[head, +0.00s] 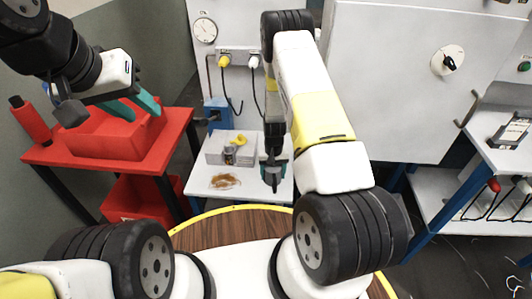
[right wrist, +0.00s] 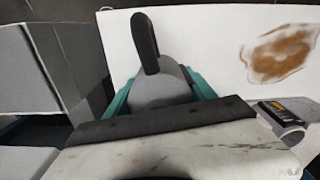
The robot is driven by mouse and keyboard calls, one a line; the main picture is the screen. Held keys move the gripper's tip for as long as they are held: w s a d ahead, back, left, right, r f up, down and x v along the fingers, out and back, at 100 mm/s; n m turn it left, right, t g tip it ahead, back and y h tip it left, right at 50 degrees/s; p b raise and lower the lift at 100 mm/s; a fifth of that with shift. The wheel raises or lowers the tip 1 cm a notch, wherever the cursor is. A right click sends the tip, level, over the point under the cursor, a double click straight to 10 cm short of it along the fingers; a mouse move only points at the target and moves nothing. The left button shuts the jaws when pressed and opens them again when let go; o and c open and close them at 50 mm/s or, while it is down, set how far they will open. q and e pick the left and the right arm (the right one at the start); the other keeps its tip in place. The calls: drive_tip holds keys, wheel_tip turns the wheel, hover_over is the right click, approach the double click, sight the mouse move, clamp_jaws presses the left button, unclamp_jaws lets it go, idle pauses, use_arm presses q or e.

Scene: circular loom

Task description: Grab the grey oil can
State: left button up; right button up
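The grey oil can (right wrist: 165,90) sits between the two teal fingers of my right gripper in the right wrist view. Its grey body fills the gap, and its black spout or handle (right wrist: 146,42) points up in that picture. The fingers look pressed on both sides; the dark palm edge hides its lower part. In the head view my right gripper (head: 274,170) points down over the right side of the small white table (head: 258,190), and the can is mostly hidden there. My left gripper (head: 146,114) is open, its fingers apart above the red tray, holding nothing visible.
A brown stain (head: 225,181) lies on the white table, left of my right gripper. A grey box (head: 215,150) with small items stands behind it. A red table (head: 60,155) with a red tray (head: 95,135) is at left. A white cabinet (head: 385,100) stands right.

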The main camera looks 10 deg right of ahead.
drive_tip(key=c, duration=1.2)
drive_tip(key=shift+o, duration=0.2)
drive_tip(key=shift+r, duration=0.15)
